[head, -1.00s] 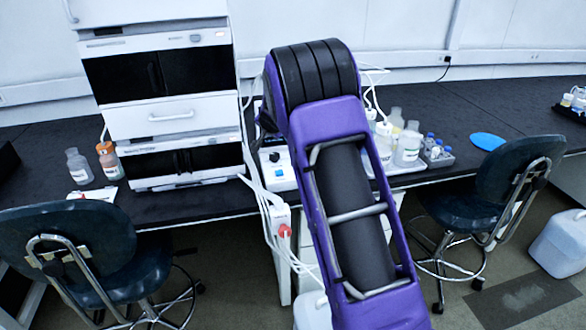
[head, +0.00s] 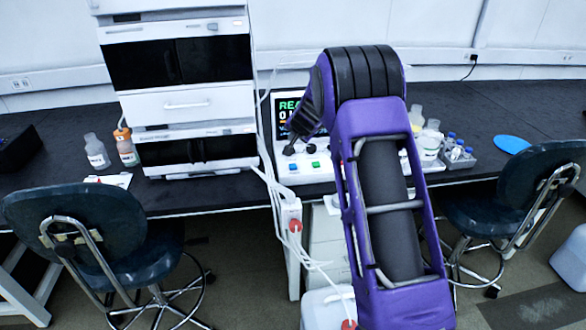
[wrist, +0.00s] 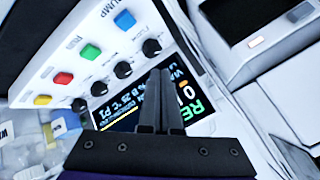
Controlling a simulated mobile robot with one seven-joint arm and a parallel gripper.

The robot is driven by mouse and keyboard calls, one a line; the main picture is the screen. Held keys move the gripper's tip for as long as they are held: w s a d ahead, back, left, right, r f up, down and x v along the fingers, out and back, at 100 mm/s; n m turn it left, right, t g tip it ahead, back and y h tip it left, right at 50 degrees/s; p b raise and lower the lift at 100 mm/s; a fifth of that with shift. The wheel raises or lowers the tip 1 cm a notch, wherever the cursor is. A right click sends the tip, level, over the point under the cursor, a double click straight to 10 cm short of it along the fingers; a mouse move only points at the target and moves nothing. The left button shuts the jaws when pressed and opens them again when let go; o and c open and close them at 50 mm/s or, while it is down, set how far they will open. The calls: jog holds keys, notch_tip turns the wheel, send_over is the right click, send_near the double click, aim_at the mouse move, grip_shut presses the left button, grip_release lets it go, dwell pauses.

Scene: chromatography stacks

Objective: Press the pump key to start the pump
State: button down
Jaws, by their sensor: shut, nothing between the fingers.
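The pump's white control panel shows in the wrist view (wrist: 22,75), tilted, with a row of coloured keys. The blue key (wrist: 124,19) lies beside the lettering "PUMP". The green key (wrist: 90,51) lies beside "RUN", and a red key (wrist: 63,78) and a yellow key (wrist: 42,100) follow. My gripper (wrist: 160,73) is shut and empty, its tips in front of the lit screen (wrist: 120,105), apart from the keys. In the head view the blue key (head: 292,166) and green key (head: 315,164) show below my gripper; my arm hides the other keys.
Black knobs (wrist: 152,47) line the panel between keys and screen. A stacked white instrument (head: 190,103) stands left of the pump. Bottles (head: 430,143) and a vial rack (head: 457,155) stand at right. Chairs (head: 78,215) stand before the black bench.

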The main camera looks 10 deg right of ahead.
jog(key=b, duration=0.4)
send_over(293, 167)
notch_tip(293, 167, down, 6)
jog(key=shift+s+r, duration=0.15)
jog(key=shift+r, duration=0.1)
jog(key=shift+f, duration=0.95)
jog(key=shift+f, duration=0.1)
dwell(0.6)
jog(key=shift+f, duration=0.3)
jog(key=shift+f, duration=0.55)
dwell(0.8)
jog(key=shift+r+p, duration=0.65)
jog(key=shift+r, duration=0.35)
jog(key=shift+r+p, duration=1.85)
jog(key=shift+r, duration=0.6)
